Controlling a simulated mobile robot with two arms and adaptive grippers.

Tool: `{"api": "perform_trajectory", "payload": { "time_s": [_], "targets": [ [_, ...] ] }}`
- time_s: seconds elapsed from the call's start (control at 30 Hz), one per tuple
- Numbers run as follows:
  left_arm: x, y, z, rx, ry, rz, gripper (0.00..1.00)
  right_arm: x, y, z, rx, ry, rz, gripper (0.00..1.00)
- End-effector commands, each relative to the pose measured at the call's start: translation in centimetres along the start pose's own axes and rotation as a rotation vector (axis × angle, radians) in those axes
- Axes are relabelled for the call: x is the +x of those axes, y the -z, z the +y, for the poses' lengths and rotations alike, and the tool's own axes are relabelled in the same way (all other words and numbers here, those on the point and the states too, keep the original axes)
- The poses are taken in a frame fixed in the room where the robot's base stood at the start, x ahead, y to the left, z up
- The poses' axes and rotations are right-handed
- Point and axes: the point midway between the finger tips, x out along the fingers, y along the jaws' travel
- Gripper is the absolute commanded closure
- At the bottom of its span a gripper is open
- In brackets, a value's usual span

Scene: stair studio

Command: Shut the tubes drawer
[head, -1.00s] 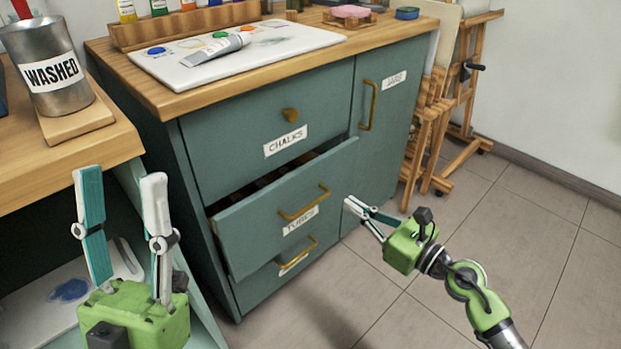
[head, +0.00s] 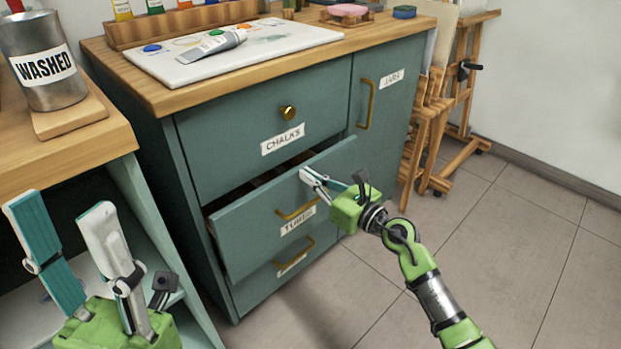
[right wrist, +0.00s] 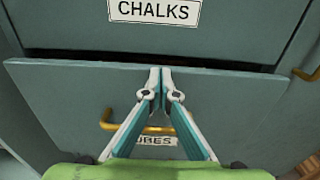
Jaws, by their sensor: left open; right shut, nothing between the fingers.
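The tubes drawer (head: 246,235) is the middle drawer of the teal cabinet and stands partly out, with a dark gap above its front. It has a brass bar handle (head: 290,214) and a label. My right gripper (head: 304,174) is shut and empty, its fingertips at the upper part of the drawer front. In the right wrist view the fingertips (right wrist: 160,70) are near the drawer's top edge, above the handle (right wrist: 108,122); I cannot tell if they touch. My left gripper (head: 62,215) is open and empty at the lower left, away from the drawer.
The chalks drawer (head: 225,135) above is shut and has a brass knob (head: 287,113). A jars door (head: 385,120) is to the right. A metal can (head: 45,62) stands on the left table. Easels (head: 455,95) stand right of the cabinet. The floor in front is clear.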

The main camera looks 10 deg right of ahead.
Motion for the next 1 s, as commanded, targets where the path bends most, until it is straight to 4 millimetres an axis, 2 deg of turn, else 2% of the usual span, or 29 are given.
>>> {"api": "perform_trajectory", "payload": {
  "time_s": [0.27, 0.53, 0.87, 1.0],
  "targets": [
    [0.1, 0.0, 0.0, 0.000, 0.000, -0.001, 0.58, 0.2, -0.1, 0.0, -0.001, 0.000, -0.001, 1.00],
    [0.2, 0.0, 0.0, 0.000, 0.000, -0.002, 0.58, 2.6, -0.1, 0.0, -0.001, 0.001, -0.001, 1.00],
    [0.1, 0.0, 0.0, 0.000, 0.000, -0.003, 0.58, 2.5, 0.0, -0.1, -0.001, 0.001, 0.000, 1.00],
    [-0.2, -0.1, 0.0, 0.000, 0.000, -0.003, 0.58, 2.1, 0.1, -0.7, -0.003, 0.000, 0.001, 1.00]
  ]
}}
